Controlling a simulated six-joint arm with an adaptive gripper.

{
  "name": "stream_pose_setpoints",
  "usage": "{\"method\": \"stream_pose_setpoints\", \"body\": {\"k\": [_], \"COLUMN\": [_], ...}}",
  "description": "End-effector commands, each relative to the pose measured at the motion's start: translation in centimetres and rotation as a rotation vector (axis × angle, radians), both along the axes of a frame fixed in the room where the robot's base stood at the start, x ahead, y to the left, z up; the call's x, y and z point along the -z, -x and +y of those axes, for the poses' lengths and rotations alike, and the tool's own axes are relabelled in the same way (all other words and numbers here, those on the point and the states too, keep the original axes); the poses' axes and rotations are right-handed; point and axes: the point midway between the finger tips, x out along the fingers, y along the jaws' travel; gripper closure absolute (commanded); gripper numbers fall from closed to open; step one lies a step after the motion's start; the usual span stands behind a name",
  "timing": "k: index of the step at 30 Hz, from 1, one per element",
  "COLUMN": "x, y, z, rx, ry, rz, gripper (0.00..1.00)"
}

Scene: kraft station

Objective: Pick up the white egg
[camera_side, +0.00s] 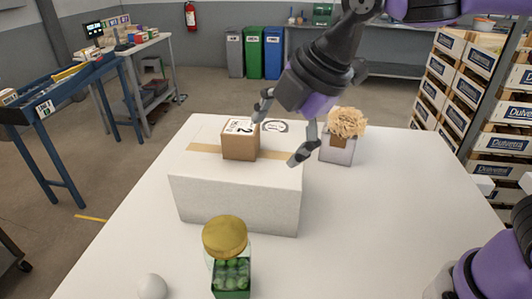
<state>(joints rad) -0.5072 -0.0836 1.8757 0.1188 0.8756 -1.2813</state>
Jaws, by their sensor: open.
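The white egg (152,287) lies on the white table at the front left, cut off a little by the bottom edge of the picture. My gripper (276,134) is open and empty, high over the right part of the large white box, with its fingers spread. It is behind the egg and to its right, well apart from it. No part of the gripper hides the egg.
A planter with beige flowers (346,124) stands behind right. The table's right side (385,220) is clear.

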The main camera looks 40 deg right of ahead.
Motion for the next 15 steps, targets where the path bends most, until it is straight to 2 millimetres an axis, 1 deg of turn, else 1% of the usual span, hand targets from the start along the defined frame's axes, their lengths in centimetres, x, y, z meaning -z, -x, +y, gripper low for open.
{"method": "stream_pose_setpoints", "body": {"k": [1, 2, 3, 5, 6, 7, 9, 10, 12, 15], "x": [0.6, 0.9, 1.4, 2.2, 2.8, 3.2, 4.1, 4.4, 4.9, 5.8], "y": [-0.7, -1.0, -1.2, -1.1, -0.9, -0.6, -0.1, 0.2, 0.6, 0.9], "z": [3.6, 5.5, 8.0, 11.4, 13.5, 14.8, 17.4, 18.2, 19.6, 20.4], "rx": [-0.222, -0.351, -0.519, -0.745, -0.879, -0.969, -1.137, -1.192, -1.287, -1.346], "ry": [0.081, 0.131, 0.193, 0.277, 0.326, 0.36, 0.423, 0.443, 0.479, 0.503], "rz": [-0.021, -0.041, -0.068, -0.11, -0.138, -0.156, -0.196, -0.21, -0.234, -0.248], "gripper": [0.13, 0.13, 0.13, 0.13, 0.13, 0.13, 0.13, 0.13, 0.13, 0.13]}}
